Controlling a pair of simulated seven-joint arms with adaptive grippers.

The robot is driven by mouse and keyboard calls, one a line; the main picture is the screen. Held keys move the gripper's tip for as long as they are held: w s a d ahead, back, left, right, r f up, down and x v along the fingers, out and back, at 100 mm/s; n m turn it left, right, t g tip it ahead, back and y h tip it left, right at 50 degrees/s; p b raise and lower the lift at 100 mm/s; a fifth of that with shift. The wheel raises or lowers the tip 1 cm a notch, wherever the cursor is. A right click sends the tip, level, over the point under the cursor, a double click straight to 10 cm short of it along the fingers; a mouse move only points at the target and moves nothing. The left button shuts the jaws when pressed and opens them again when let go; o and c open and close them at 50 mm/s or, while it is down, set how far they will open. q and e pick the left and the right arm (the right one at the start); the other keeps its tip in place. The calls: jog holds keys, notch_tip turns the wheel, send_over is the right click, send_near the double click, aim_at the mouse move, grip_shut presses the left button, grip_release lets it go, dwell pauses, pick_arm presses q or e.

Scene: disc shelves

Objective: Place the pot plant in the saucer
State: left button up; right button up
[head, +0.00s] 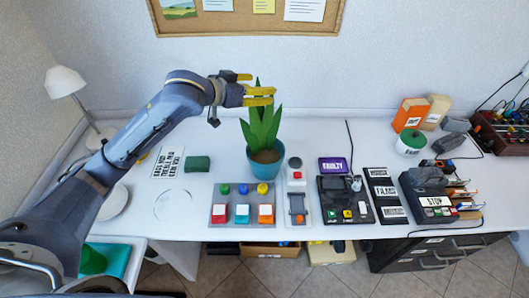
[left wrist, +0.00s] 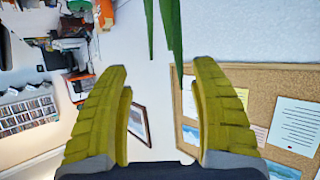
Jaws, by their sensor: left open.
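The pot plant stands upright on the white table in the head view, with green pointed leaves (head: 262,128) and a teal pot (head: 265,166). A white round dish, which looks like the saucer (head: 115,206), lies at the left, partly hidden by my left arm. My left gripper (head: 262,91) has yellow fingers and is open at the top of the leaves, well above the pot. In the left wrist view the fingers (left wrist: 160,110) are apart, with leaf tips (left wrist: 172,35) showing beyond and between them. Nothing is held. My right gripper is not in view.
A faint circle outline (head: 174,204) marks the table between the dish and a button panel (head: 242,205). A green block (head: 197,163) lies left of the pot. Switch devices (head: 297,195) stand in front of it. A white lamp (head: 65,82) stands at the left.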

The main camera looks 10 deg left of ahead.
pick_arm(q)
jog(key=shift+x, duration=2.75)
jog(key=shift+c, duration=0.3)
grip_shut()
